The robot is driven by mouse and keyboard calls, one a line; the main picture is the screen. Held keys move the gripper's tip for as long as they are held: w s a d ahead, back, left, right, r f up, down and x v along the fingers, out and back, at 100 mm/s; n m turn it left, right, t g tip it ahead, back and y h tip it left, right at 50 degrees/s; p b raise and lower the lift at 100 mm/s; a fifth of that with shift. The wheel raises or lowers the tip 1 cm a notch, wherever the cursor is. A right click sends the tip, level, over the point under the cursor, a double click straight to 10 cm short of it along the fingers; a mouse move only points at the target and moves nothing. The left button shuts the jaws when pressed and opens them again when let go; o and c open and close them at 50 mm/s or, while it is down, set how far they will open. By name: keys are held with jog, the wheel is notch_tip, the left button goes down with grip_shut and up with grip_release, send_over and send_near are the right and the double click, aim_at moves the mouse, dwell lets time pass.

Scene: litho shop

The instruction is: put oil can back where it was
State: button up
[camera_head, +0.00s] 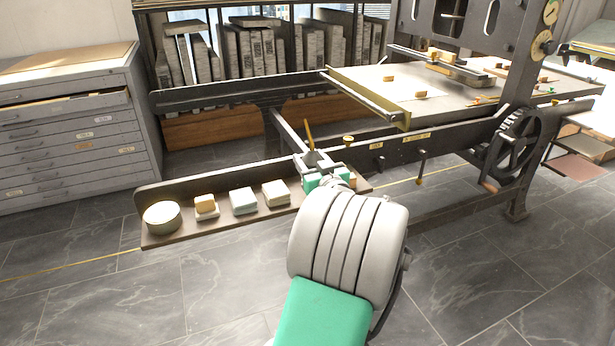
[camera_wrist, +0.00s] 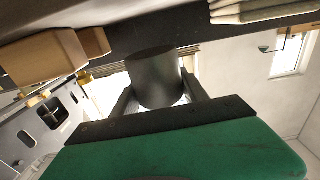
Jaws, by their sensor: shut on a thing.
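The oil can (camera_head: 313,158) is a dark can with a cone top and a thin brass spout. It is in my gripper (camera_head: 325,178), over the right end of a narrow ledge (camera_head: 222,229). In the wrist view the oil can (camera_wrist: 154,80) is a dark grey cylinder between the two fingers of my gripper (camera_wrist: 158,92), which are shut on it. That view looks upside down, with the ledge along the top. My gripper and wrist hide the can's lower part in the head view, so I cannot tell whether its base touches the ledge.
Left along the ledge are a round tin (camera_head: 162,217), a sponge-topped block (camera_head: 205,206), a pale green stack (camera_head: 244,201) and a cream stack (camera_head: 276,193). A brown block (camera_wrist: 42,58) is close beside the can. The press bed (camera_head: 390,100) and handwheel (camera_head: 514,140) stand right.

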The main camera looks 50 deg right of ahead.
jog(key=shift+w+a+f+b, duration=0.1)
jog(key=shift+f+b, duration=0.3)
jog(key=shift+f, duration=0.65)
jog(key=shift+w+a+f+b, duration=0.1)
jog(key=shift+f+b, duration=0.3)
jog(key=shift+f, duration=0.6)
jog(key=o, duration=1.2)
jog(key=shift+r+p, duration=0.25)
jog(key=shift+p, duration=0.05)
jog(key=p+v, duration=0.1)
jog(key=v, duration=1.1)
jog(key=shift+f, duration=0.1)
